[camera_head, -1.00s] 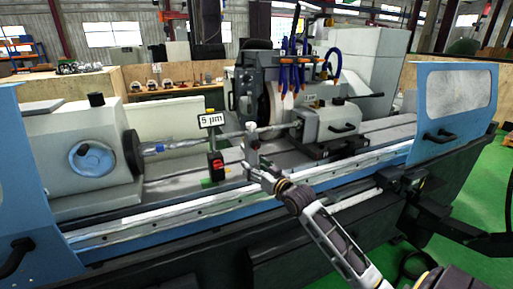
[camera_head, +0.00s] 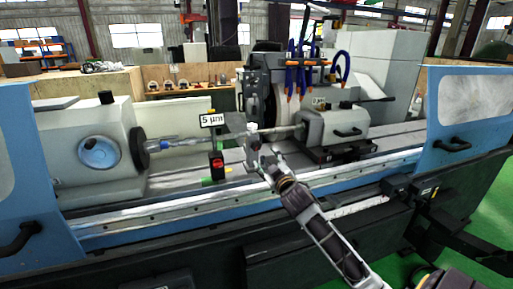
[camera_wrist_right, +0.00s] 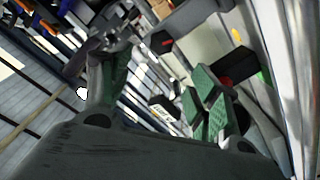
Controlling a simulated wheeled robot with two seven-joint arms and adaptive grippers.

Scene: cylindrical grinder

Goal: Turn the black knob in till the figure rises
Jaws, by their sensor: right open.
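The sign reading "5 µm" (camera_head: 212,120) stands above a small black gauge unit with a red front (camera_head: 217,162), near the middle of the grinder. My right gripper (camera_head: 258,145) is just right of this unit, in front of the ground shaft, open with nothing visible in it. In the right wrist view its green-padded fingers (camera_wrist_right: 155,92) are spread apart. A black block with red (camera_wrist_right: 235,65) lies beyond them. I cannot tell for certain which dark part is the black knob; the gripper may cover it. My left gripper is not in view.
The shaft (camera_head: 190,142) runs from the headstock (camera_head: 80,120) to the tailstock (camera_head: 335,127). The grinding wheel with blue and orange hoses (camera_head: 300,75) stands behind. A blue guard door (camera_head: 460,85) closes off the right.

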